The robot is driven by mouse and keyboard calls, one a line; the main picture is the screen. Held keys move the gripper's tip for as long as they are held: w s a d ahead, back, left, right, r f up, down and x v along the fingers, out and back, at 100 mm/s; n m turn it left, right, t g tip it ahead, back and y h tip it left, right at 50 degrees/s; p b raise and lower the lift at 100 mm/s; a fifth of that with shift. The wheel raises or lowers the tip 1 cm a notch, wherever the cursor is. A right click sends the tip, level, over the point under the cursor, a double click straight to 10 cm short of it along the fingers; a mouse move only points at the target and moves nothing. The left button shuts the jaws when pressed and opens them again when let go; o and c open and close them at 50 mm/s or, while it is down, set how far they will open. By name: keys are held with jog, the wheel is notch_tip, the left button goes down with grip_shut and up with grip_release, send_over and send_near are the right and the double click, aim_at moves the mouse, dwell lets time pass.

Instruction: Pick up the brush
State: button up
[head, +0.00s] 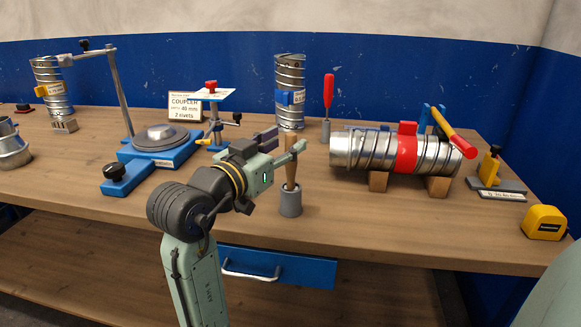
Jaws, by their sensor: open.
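A wooden handle, which looks like the brush (290,172), stands upright in a small grey cup (290,204) near the table's front edge. Its lower end is hidden in the cup, so no bristles show. My gripper (287,140) is open at the handle's upper part, with one finger at the far left and one at the near right. The fingers partly cover the top of the handle. I cannot tell whether they touch it.
A metal duct with a red band (405,154) lies on wooden blocks (377,181) to the right. A red-handled tool (328,92) stands behind. A blue fixture with a round plate (160,138) is left. A yellow tape measure (545,221) sits far right. Front table right of the cup is clear.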

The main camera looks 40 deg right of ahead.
aim_at(288, 140)
jog(key=shift+x, duration=1.5)
jog(key=shift+r, duration=0.1)
jog(key=shift+c, duration=0.4)
grip_shut()
